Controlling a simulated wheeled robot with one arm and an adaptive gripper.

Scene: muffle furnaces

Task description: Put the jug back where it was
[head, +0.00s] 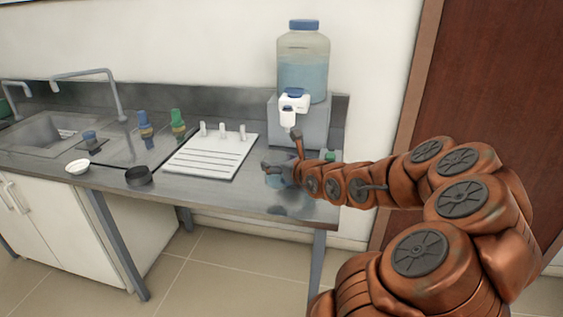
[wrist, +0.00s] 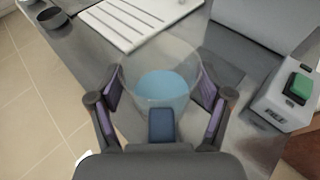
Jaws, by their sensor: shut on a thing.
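The jug (wrist: 160,88) is a clear vessel with blue liquid in it, in the lower middle of the wrist view. My gripper (wrist: 163,100) is shut around the jug, with a finger on each side of it. In the head view my gripper (head: 277,168) is at the right part of the counter, in front of the water dispenser (head: 303,70). There the jug is mostly hidden by my gripper. I cannot tell whether the jug touches the counter.
A white ribbed drain board (head: 210,155) lies left of my gripper on the grey counter (head: 110,185). A black bowl (head: 139,176), a white dish (head: 77,167) and two bottles stand further left, near the sink (head: 50,135). A device with a green button (wrist: 300,86) is at right.

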